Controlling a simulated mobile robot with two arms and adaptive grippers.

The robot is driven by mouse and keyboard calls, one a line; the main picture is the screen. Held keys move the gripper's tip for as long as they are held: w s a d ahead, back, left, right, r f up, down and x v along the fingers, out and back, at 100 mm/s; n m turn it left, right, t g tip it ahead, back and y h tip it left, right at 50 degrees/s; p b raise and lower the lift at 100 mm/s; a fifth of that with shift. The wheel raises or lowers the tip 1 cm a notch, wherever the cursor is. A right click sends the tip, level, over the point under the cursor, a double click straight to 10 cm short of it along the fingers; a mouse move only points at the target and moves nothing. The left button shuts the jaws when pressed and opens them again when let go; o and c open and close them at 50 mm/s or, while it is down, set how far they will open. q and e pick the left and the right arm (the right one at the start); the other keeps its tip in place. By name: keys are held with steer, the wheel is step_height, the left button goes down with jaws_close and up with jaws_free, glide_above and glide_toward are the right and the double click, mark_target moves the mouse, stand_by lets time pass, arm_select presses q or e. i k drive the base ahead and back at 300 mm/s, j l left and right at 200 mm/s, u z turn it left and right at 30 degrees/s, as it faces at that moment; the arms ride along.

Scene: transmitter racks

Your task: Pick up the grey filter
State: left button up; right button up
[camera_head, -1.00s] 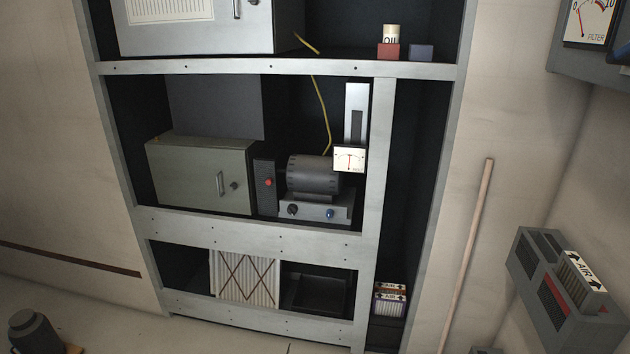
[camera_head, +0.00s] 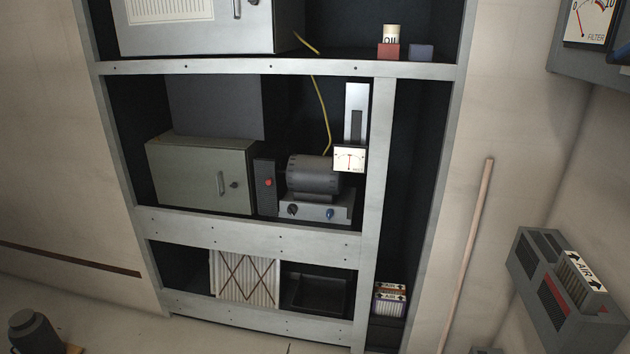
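A greyish pleated filter with a white AIR label (camera_head: 582,272) sits tilted in a grey slotted housing (camera_head: 530,262) on the right wall. Other pleated filters with AIR labels (camera_head: 390,300) stand stacked in the narrow right bay of the rack, low down. A wide pale pleated panel with brown crossing lines (camera_head: 244,279) stands in the bottom shelf. I cannot tell for certain which is the grey filter; the one in the housing looks greyest. Neither of my grippers is in view.
A metal rack (camera_head: 250,232) holds a greenish-grey cabinet (camera_head: 200,175), a motor unit (camera_head: 315,176) and a small meter (camera_head: 350,159). A wooden pole (camera_head: 468,250) leans between rack and housing. A dark cylinder (camera_head: 34,332) stands lower left.

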mark_target(587, 293)
steer(key=z, duration=1.5)
steer(key=i+j+z, duration=0.1)
steer(key=j, duration=0.25)
steer(key=i+j, duration=0.25)
steer(key=i+j+z, duration=0.15)
steer(key=j, duration=0.25)
steer(key=i+j+z, duration=0.1)
steer(key=j, duration=0.25)
steer(key=i+j, duration=0.2)
steer(key=j, duration=0.2)
steer(key=z, duration=0.05)
